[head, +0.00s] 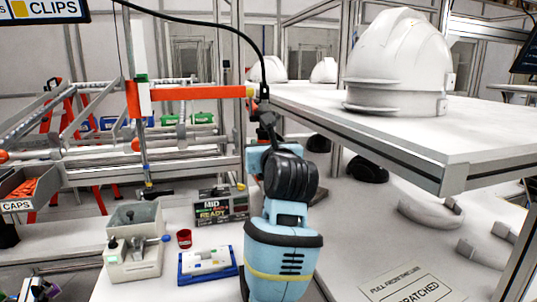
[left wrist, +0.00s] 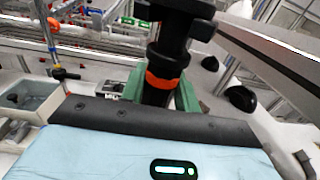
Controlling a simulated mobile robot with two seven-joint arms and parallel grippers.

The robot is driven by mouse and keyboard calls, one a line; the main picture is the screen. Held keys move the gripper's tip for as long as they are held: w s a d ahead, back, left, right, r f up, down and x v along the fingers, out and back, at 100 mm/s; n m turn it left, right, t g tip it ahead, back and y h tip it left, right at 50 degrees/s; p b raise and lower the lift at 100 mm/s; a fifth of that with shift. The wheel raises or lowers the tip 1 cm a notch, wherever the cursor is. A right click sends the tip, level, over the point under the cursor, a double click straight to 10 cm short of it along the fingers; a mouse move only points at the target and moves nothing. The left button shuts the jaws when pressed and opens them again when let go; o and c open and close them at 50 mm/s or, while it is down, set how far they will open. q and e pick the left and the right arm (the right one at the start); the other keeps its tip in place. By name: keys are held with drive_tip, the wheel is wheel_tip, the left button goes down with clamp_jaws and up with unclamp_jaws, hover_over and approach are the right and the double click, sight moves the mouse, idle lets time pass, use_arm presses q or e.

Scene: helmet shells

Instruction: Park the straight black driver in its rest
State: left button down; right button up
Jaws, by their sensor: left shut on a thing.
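The straight black driver (head: 268,128) is upright under a black cable, partly hidden behind my left wrist in the head view. In the left wrist view the driver (left wrist: 160,72) shows as a thick black body with an orange ring. My left gripper (left wrist: 160,95) is shut on it, a green finger on each side. In the head view my left arm rises from the bottom middle and hides most of the grip. I cannot make out the driver's rest for sure. My right gripper is not in view.
A white shelf (head: 430,125) with a white helmet shell (head: 398,62) juts in close on the right. Left of my arm are a grey bin unit (head: 132,262), a red cup (head: 184,238), a blue tray (head: 190,277) and a display (head: 221,207). An orange beam (head: 200,93) stands behind.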

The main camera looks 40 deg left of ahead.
use_arm(q)
drive_tip(key=shift+w, duration=0.55)
drive_tip(key=shift+s+r, duration=0.1)
drive_tip(key=c, duration=0.8)
unclamp_jaws()
drive_tip(key=shift+f, duration=0.2)
drive_tip(key=shift+c, duration=0.2)
drive_tip(key=o, duration=0.6)
drive_tip(key=shift+o, duration=0.2)
drive_tip(key=shift+r, duration=0.1)
